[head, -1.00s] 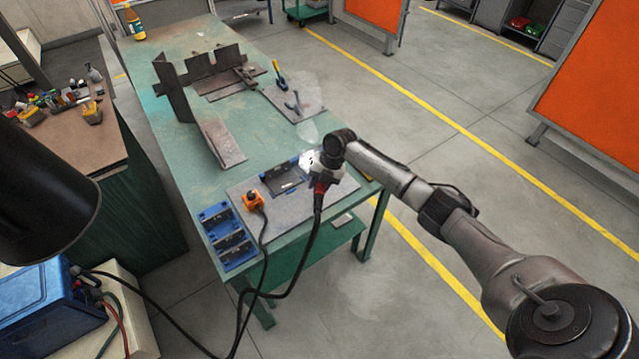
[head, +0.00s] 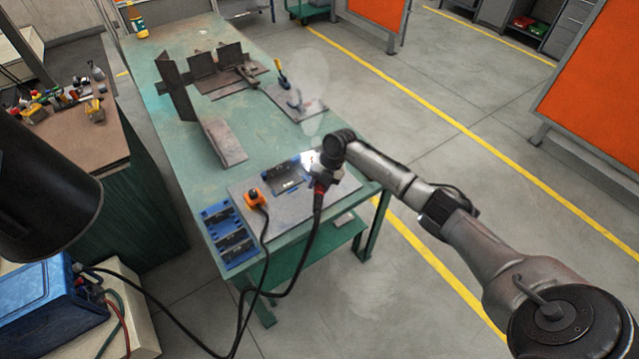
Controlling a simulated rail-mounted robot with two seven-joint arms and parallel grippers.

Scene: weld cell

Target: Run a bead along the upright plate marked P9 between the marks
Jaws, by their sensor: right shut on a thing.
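My right gripper (head: 323,174) is shut on a dark torch with a red part (head: 319,188), from which a black cable hangs. Its tip is hidden behind my wrist. A bright white glow (head: 310,157) shows beside it, at the far right edge of a dark plate in a blue holder (head: 289,179). Pale smoke rises there. I cannot read a P9 label or see marks on any plate. Upright rusty plates (head: 177,92) stand on the far half of the green bench (head: 165,50). My left gripper is not in view.
An orange clamp (head: 254,197) with a cable sits on the grey sheet. Blue holders (head: 230,235) lie at the bench's near left corner. A blue machine (head: 45,295) stands at lower left. The floor at right is clear.

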